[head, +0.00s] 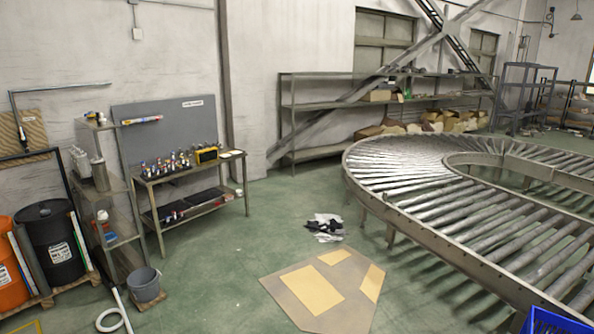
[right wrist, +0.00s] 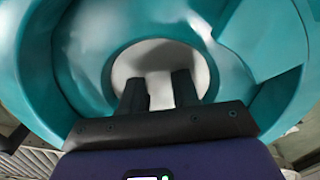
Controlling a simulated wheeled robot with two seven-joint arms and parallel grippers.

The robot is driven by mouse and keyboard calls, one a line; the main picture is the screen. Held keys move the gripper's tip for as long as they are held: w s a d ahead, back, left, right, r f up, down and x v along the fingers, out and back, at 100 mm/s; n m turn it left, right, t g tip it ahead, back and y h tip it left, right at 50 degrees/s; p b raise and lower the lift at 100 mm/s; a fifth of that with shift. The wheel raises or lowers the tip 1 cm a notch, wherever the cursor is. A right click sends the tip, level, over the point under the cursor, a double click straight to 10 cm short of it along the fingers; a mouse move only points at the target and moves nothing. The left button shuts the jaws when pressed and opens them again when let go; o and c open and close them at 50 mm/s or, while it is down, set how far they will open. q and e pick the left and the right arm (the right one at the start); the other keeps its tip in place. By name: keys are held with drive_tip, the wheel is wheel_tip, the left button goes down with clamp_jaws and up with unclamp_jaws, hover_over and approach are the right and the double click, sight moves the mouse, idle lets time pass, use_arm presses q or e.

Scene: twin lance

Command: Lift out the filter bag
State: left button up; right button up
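I cannot make out a filter bag in either view. My right gripper (right wrist: 160,92) shows in the right wrist view, with its two dark fingers apart and nothing visible between them. Behind the fingers is a pale round area, close up, that I cannot identify. Neither gripper shows in the head view, and my left gripper is not seen at all. In the head view, an orange drum (head: 10,270) and a black drum (head: 52,245) stand at the left edge.
A grey bucket (head: 145,284) stands near a metal workbench (head: 160,176) with bottles and tools. A roller conveyor (head: 440,215) curves across the right. A flat brown board (head: 328,318) and a black-and-white bundle (head: 325,228) lie on the green floor. A blue crate (head: 555,322) is lower right.

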drive_tip(key=shift+s+a+f, duration=0.1)
drive_tip(key=shift+s+f, duration=0.1)
drive_tip(key=shift+f, duration=0.1)
clamp_jaws()
drive_tip(key=r+p, duration=0.1)
drive_tip(key=r, duration=0.1)
drive_tip(key=r+p, duration=0.4)
drive_tip(key=r, duration=0.1)
drive_tip(key=shift+w, duration=0.25)
wheel_tip(320, 180, up, 15)
drive_tip(key=p, duration=1.1)
drive_tip(key=shift+r, duration=0.15)
wheel_tip(320, 180, up, 11)
drive_tip(key=shift+r+p, duration=0.2)
drive_tip(key=shift+p, duration=0.2)
